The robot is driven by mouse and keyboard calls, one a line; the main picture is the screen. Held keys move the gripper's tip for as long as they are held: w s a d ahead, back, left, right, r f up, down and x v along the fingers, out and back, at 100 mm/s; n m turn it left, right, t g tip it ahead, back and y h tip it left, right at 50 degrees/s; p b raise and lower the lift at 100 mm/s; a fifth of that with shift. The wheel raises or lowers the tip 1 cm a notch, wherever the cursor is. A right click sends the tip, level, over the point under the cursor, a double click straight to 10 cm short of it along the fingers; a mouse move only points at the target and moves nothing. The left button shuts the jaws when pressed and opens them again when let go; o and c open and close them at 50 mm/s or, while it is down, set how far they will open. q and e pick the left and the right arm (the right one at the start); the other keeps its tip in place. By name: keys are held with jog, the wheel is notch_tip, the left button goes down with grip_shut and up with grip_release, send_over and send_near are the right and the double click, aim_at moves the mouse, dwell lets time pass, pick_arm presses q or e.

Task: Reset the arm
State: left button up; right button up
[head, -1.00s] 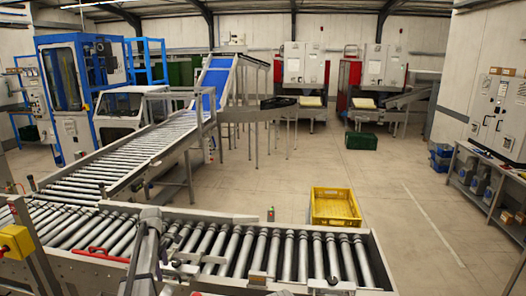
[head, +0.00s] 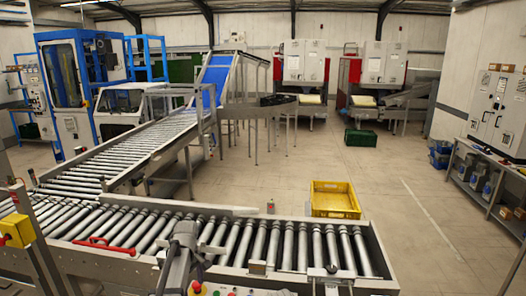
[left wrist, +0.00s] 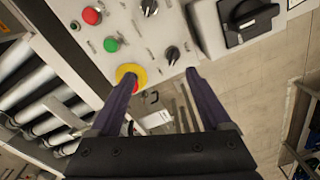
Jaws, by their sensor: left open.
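My left arm shows at the bottom of the head view, left of centre, in front of the roller conveyor (head: 290,245); its fingers cannot be made out there. In the left wrist view my left gripper (left wrist: 160,75) is open, with nothing between its fingers. Behind its fingertips is a pale control panel (left wrist: 150,50) with red and green buttons, black knobs and a red emergency button (left wrist: 131,76) on a yellow ring. The left fingertip overlaps this button in the picture; I cannot tell whether they touch. My right gripper is not in view.
A yellow crate (head: 335,199) sits on the floor beyond the conveyor. A second roller line (head: 145,140) runs back to a blue inclined belt (head: 212,82). A yellow box with a red button (head: 17,231) stands at far left. The floor at right is open.

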pick_arm(q)
jog(key=s+d+f+m+b, duration=0.1)
jog(key=s+d+m, duration=0.1)
jog(key=s+d, duration=0.1)
jog(key=s+d+f+m+b, duration=0.1)
jog(key=s+d+f+m, duration=0.1)
jog(key=s+d+m, duration=0.1)
jog(key=s+d+f+m+b, duration=0.1)
jog(key=s+d+m+b, duration=0.1)
jog(key=s+d, duration=0.3)
jog(key=shift+s+d+f, duration=0.1)
jog(key=shift+s+f, duration=0.1)
jog(key=shift+s, duration=0.3)
jog(key=shift+s+d+f, duration=0.1)
jog(key=shift+s+f, duration=0.05)
jog(key=shift+s, duration=0.35)
jog(key=s+d+f+m+b, duration=0.3)
jog(key=s+d+m, duration=0.3)
jog(key=s, duration=0.6)
jog(key=m, duration=0.2)
jog(key=shift+s+d+m+y, duration=0.2)
jog(key=shift+s+m+y, duration=0.05)
jog(key=shift+m+y, duration=0.15)
